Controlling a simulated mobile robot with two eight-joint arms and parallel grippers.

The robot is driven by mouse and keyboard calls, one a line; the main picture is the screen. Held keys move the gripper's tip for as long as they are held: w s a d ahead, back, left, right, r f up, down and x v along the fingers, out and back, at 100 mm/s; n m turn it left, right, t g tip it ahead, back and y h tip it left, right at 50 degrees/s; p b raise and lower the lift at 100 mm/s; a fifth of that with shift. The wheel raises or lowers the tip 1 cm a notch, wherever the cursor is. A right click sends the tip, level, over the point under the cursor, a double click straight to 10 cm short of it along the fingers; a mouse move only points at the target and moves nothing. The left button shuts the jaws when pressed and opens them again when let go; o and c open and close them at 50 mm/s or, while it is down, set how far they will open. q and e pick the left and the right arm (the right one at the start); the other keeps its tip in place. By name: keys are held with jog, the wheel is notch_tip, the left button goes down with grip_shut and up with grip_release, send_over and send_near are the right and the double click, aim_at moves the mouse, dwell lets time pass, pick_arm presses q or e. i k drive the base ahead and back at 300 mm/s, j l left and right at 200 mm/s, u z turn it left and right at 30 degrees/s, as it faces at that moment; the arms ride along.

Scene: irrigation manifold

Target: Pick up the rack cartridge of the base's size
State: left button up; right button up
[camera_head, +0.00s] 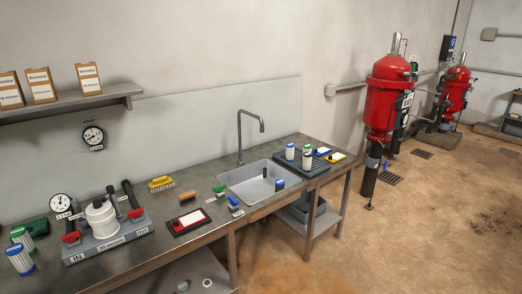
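The base (108,243) is a grey block on the left part of the bench, with a white round housing (101,216) on it and black, red-ended handles on both sides. Its front carries IN and OUT labels and a middle label too small to read surely. A dark rack tray (318,168) stands right of the sink. Neither of my grippers is in view.
A red-framed tray (189,221), a yellow brush (161,184) and small coloured parts lie between base and sink (250,185). A tall tap (240,135) rises behind the sink.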

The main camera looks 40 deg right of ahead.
aim_at(289, 152)
jog(key=i+l+z, duration=0.5)
jog(key=i+l, duration=0.75)
jog(key=l, duration=0.6)
jog(key=i+l+z, duration=0.5)
jog(key=i+l, duration=0.85)
jog(key=i, duration=0.2)
